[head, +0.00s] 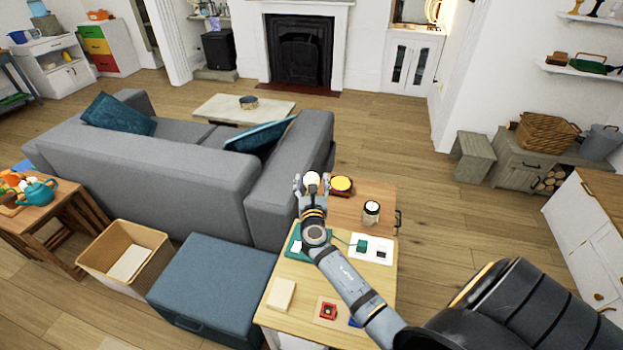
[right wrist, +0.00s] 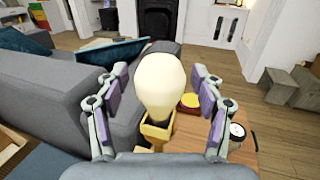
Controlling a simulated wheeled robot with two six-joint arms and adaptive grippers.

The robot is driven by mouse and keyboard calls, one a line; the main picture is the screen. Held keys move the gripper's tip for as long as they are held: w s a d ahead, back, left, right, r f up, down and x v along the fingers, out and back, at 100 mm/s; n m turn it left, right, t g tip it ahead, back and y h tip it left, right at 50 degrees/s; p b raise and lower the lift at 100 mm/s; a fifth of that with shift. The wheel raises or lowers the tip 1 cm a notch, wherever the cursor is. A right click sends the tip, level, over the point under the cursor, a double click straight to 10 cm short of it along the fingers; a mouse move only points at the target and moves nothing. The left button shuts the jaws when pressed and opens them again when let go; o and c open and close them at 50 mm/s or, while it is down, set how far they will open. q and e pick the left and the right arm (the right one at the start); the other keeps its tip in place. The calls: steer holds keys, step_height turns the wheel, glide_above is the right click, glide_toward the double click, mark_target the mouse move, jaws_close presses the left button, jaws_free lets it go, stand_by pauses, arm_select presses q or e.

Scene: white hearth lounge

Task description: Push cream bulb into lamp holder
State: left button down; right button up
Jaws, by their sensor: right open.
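The cream bulb (right wrist: 160,80) stands upright between the spread fingers of my right gripper (right wrist: 158,110). Its dark neck meets a yellow, square-edged lamp holder (right wrist: 157,130); how deep it sits in the holder cannot be told. The fingers are open, with a gap on both sides of the bulb. In the head view the right gripper (head: 312,186) is over the far left part of the wooden table, with the pale bulb (head: 312,177) showing at its fingers. The holder is hidden there by the gripper. My left gripper is not in view.
A yellow-topped red dish (head: 342,184) and a lidded jar (head: 371,212) stand right of the gripper. Nearer lie a white card (head: 371,259), a cream block (head: 281,294) and a red block (head: 327,311). A grey sofa (head: 175,175) borders the table's left.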

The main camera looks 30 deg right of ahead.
steer(key=shift+p+v, duration=0.3)
steer(key=shift+v, duration=2.45)
